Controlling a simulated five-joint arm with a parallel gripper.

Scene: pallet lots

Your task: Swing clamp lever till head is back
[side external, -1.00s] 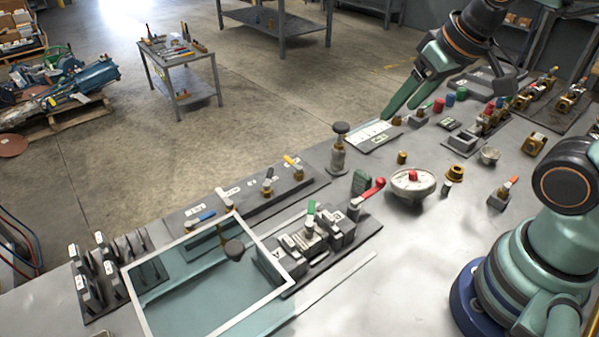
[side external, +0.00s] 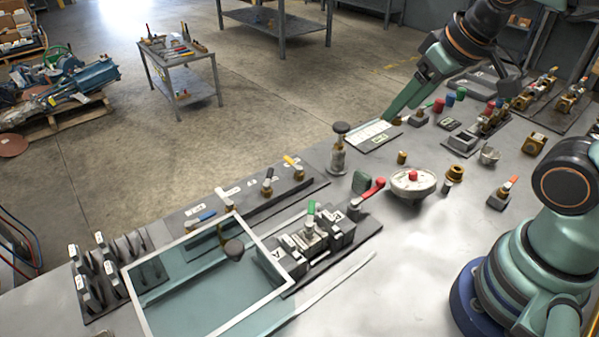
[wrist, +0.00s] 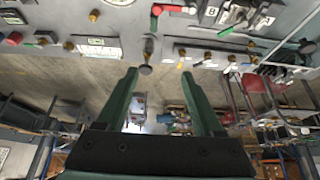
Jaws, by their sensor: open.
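Several levers are on the grey bench; I cannot tell for sure which one is the clamp lever. A red-handled lever (side external: 372,189) rises at a slant from a dark mount beside a dark green block (side external: 361,182). A green-handled lever (side external: 311,211) stands upright among grey labelled blocks. An orange-handled lever (side external: 510,183) sits on a small base at the right. No clamp head can be made out clearly. My gripper (side external: 392,112) is open and empty above the far edge of the bench, well apart from these levers. Its two green fingers (wrist: 160,73) are spread in the wrist view.
A black-knobbed post (side external: 339,148) stands at the bench's far edge, near a white labelled panel (side external: 368,137). A round dial with a red centre (side external: 413,184) stands right of the red lever. A framed clear panel (side external: 140,312) covers the front left. The front middle bench is clear.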

